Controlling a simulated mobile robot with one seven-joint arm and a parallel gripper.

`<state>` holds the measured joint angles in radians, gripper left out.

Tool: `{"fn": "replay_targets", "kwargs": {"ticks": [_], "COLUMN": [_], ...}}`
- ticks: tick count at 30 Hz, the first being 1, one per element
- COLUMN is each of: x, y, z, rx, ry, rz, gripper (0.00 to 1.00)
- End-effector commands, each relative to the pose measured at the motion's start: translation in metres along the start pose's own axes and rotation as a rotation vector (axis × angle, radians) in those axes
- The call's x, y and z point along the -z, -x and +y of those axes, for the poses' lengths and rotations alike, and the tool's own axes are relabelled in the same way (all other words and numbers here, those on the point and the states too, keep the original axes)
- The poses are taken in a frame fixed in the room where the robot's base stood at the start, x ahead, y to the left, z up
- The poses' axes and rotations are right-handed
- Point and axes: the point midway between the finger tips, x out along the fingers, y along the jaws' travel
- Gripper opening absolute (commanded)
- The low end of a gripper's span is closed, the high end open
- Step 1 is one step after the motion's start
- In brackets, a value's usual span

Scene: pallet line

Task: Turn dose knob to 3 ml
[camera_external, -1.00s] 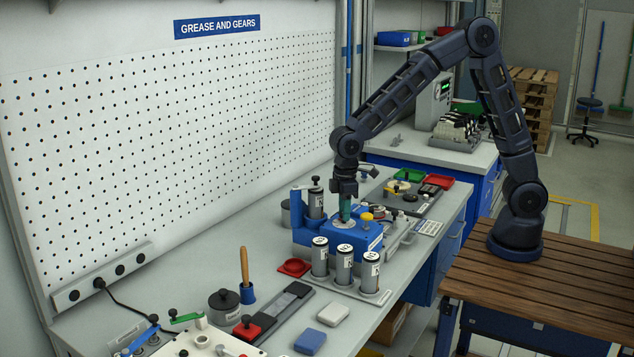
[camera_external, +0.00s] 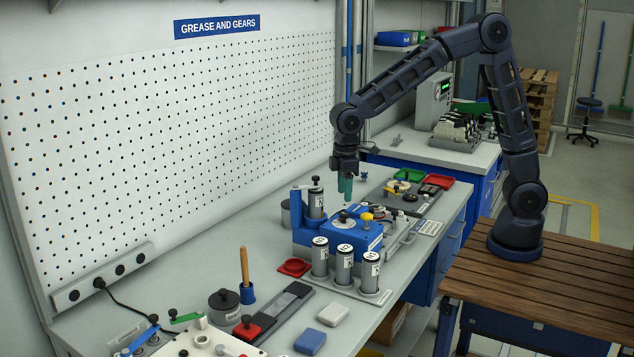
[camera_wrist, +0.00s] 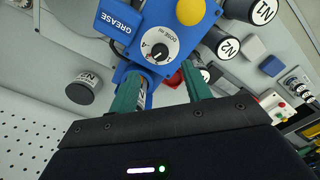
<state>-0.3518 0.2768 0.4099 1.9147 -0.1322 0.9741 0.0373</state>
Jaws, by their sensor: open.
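The dose knob (camera_external: 343,217) is a small dark knob on a round white dial on top of the blue grease dispenser (camera_external: 366,239). In the wrist view the knob (camera_wrist: 159,51) shows clearly on its dial, with lettering around it; the number it points to is too small to read. My gripper (camera_external: 345,192) hangs above the dispenser, apart from the knob. Its two green fingers are open and empty, and in the wrist view my gripper (camera_wrist: 160,72) has the dial ahead of and between its fingertips.
A yellow button (camera_external: 367,217) sits beside the dial. A cartridge (camera_external: 315,203) stands in the dispenser's back left. Several labelled cartridges (camera_external: 344,262) stand upright in a holder in front. A red tray (camera_external: 295,267) lies left of them. Free air surrounds my gripper.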

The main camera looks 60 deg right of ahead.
Motion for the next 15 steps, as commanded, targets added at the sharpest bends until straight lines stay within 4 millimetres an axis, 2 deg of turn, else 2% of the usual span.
{"fn": "replay_targets", "kwargs": {"ticks": [3,6,15], "x": [0.0,0.0,0.0], "y": [0.019,0.03,0.04], "z": [0.0,0.0,0.0], "rx": [-0.001,0.0,0.001], "ry": [0.0,0.0,0.0], "rz": [0.002,0.001,-0.001], "gripper": [0.48,0.48,0.48]}}
